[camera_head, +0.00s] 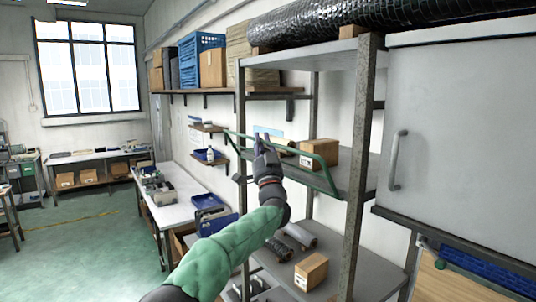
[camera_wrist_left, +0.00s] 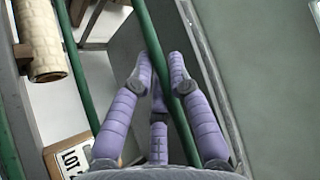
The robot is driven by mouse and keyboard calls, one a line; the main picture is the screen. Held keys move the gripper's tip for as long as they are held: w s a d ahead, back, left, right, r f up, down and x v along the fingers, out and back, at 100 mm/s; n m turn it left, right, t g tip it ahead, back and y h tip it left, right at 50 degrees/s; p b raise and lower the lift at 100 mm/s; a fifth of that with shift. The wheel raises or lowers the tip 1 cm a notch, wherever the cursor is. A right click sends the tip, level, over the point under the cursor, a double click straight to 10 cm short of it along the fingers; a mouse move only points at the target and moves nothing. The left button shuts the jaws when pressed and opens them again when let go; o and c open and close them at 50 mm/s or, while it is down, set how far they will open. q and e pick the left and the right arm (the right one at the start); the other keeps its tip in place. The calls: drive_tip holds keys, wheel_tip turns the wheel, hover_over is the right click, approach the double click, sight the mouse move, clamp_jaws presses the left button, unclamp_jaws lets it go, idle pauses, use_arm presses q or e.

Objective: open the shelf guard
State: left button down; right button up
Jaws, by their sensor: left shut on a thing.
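The shelf guard is a green bar frame (camera_head: 328,175) across the front of the middle shelf of a grey metal rack. Its bars also show in the left wrist view, where one bar (camera_wrist_left: 148,32) runs between my fingers. My left gripper (camera_head: 262,145) is shut on this bar, with its purple fingers (camera_wrist_left: 160,75) around it. A second, lower green bar (camera_wrist_left: 72,60) shows to the left in the wrist view. The guard stands in front of a cardboard box (camera_head: 318,152) on the shelf. My right gripper is not in view.
The rack's front post (camera_head: 361,140) stands right of the guard. A grey cabinet door with a handle (camera_head: 397,160) is further right. Green floor (camera_head: 80,235) is open at left.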

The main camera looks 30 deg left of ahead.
use_arm(q)
drive_tip(key=s+a+f+n+g+y+b, duration=0.1)
drive_tip(key=s+f+n+g+y+b, duration=0.1)
drive_tip(key=n+g, duration=0.5)
drive_tip(key=s+a+f+n+g+y+b, duration=0.1)
drive_tip(key=s+f+n+g+y+b, duration=0.2)
drive_tip(key=n, duration=0.8)
drive_tip(key=shift+f+n+g+y+b, duration=0.4)
drive_tip(key=shift+f+g+y+b, duration=0.55)
drive_tip(key=shift+g+y+b, duration=1.45)
drive_tip(key=shift+s+g+h, duration=0.1)
drive_tip(key=shift+g+h, duration=0.3)
drive_tip(key=shift+h, duration=0.3)
drive_tip(key=c, duration=1.1)
unclamp_jaws()
drive_tip(key=shift+c, duration=0.2)
drive_tip(key=shift+f, duration=0.1)
